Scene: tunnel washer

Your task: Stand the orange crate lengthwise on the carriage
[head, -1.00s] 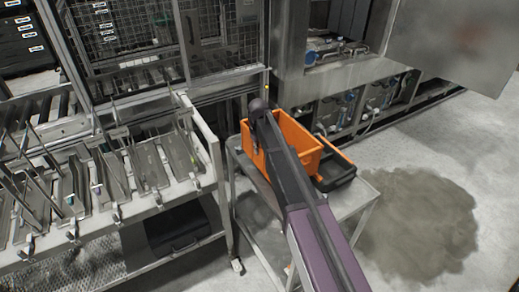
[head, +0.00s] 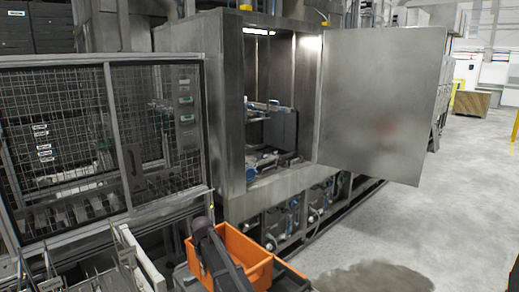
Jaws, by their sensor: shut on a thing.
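The orange crate (head: 250,259) is at the bottom centre of the head view, cut by the lower edge. It is open-topped, and my dark arm crosses in front of its left part. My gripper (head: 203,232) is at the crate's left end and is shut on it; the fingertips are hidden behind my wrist. The washer's open chamber (head: 283,110) stands behind, with metal rails and blue parts inside (head: 270,157). I cannot tell which of these parts is the carriage.
The washer's large steel door (head: 375,105) is swung open to the right. A mesh-fenced section (head: 75,140) and slatted racks stand at the left. A black tray (head: 290,278) is beside the crate. Grey floor (head: 440,220) with a dark wet patch is free at the right.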

